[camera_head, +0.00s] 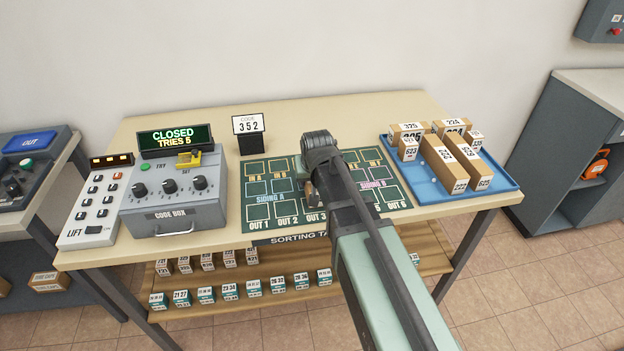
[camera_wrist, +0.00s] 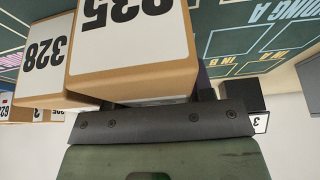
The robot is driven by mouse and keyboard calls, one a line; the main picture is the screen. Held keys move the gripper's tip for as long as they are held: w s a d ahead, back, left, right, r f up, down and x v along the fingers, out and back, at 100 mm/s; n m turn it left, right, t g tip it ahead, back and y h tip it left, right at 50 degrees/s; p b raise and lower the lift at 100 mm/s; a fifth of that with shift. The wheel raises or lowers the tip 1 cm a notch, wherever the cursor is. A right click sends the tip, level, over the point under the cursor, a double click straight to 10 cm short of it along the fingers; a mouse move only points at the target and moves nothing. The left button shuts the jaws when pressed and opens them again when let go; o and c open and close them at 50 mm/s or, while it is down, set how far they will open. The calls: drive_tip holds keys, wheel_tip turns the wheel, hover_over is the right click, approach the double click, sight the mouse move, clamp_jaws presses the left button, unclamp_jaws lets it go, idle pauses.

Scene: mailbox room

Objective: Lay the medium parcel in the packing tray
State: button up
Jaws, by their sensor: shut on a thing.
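My gripper (camera_head: 313,180) is over the green sorting mat, its jaws largely hidden behind my arm in the head view. It is shut on a brown cardboard parcel (camera_wrist: 130,82), whose white label reads upside down as 835 in the wrist view. Only a small brown part of the parcel (camera_head: 310,193) shows in the head view. A brown face labelled 328 (camera_wrist: 38,60) adjoins it in the wrist view; I cannot tell if it is the same parcel. A blue tray (camera_head: 493,193) on the table's right holds several brown parcels, the longest labelled 222 (camera_head: 444,160).
The green mat (camera_head: 262,225) with marked lanes lies mid-table. Several small boxes stand on the shelf (camera_head: 240,302) below.

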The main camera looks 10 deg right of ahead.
wheel_tip(320, 180, up, 20)
drive_tip(key=p, duration=2)
drive_tip(key=shift+r, duration=0.2)
